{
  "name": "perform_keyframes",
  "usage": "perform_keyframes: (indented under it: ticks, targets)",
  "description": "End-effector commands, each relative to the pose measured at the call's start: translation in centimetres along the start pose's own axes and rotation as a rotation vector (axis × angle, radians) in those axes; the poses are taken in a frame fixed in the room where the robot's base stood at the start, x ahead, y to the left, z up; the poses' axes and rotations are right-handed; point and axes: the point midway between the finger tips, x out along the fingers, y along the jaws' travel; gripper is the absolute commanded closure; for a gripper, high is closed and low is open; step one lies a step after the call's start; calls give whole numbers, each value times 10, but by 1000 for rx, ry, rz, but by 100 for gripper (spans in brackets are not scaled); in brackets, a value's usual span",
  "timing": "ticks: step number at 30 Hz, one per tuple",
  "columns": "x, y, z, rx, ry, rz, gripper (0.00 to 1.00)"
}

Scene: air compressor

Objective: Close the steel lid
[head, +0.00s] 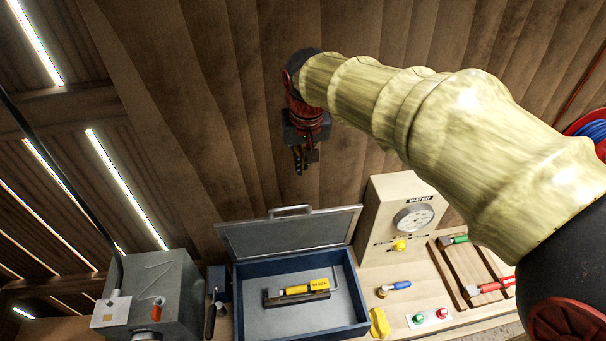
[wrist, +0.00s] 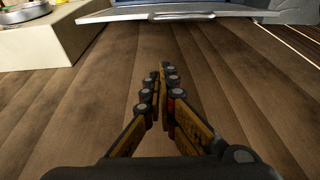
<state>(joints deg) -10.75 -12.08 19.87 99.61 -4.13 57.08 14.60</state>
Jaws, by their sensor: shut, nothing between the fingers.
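The steel lid (head: 290,236) stands open, tilted up behind a blue box (head: 241,300) in the head view, with a handle (head: 290,211) on its upper edge. A yellow-banded tool lies inside the box. In the wrist view the lid's edge (wrist: 180,15) shows at the top. My gripper (head: 299,170) hangs in front of the wooden wall, above and behind the lid and apart from it. Its fingers also show in the wrist view (wrist: 161,72), close together with nothing between them.
A cream water gauge box (head: 375,215) stands right of the lid. A grey metal box (head: 165,290) stands at the left. Blue, green and red handled parts lie on the bench at the right. The space between my gripper and the lid is clear.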

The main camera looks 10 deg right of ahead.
Motion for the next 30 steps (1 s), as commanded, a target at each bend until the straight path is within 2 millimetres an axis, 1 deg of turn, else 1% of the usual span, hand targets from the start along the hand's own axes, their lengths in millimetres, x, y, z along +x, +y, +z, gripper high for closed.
perform_keyframes:
  ticks: [5,15,17,21,25,30]
  targets:
    - [29,0,1,-1,-6,1,100]
    - [94,0,2,-2,-5,1,100]
    - [86,0,10,-3,2,-1,100]
    - [81,0,27,-3,0,0,100]
    - [79,0,36,-3,-1,0,100]
    - [78,0,39,-2,0,0,100]
